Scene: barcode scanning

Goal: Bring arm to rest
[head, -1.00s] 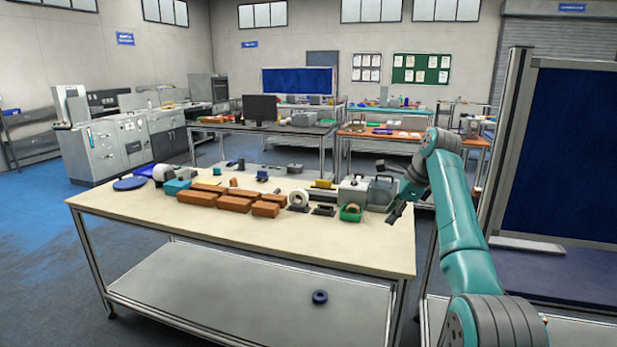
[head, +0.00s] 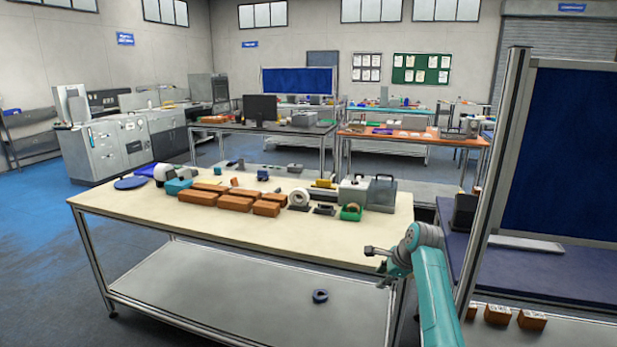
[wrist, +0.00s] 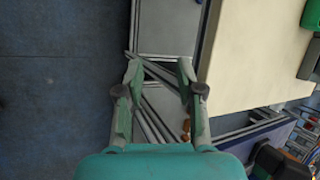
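My teal arm (head: 432,290) reaches in from the lower right of the head view. It ends in my gripper (head: 377,264), which shows in front of the cream workbench's right front corner. In the wrist view my gripper (wrist: 158,70) has its two fingers well apart, with nothing between them. The view between the fingers looks down onto metal frame bars and the floor. The cream tabletop (wrist: 255,50) lies to the right of the fingers there.
A blue-topped table (head: 510,268) and a framed blue panel (head: 570,150) stand at the right.

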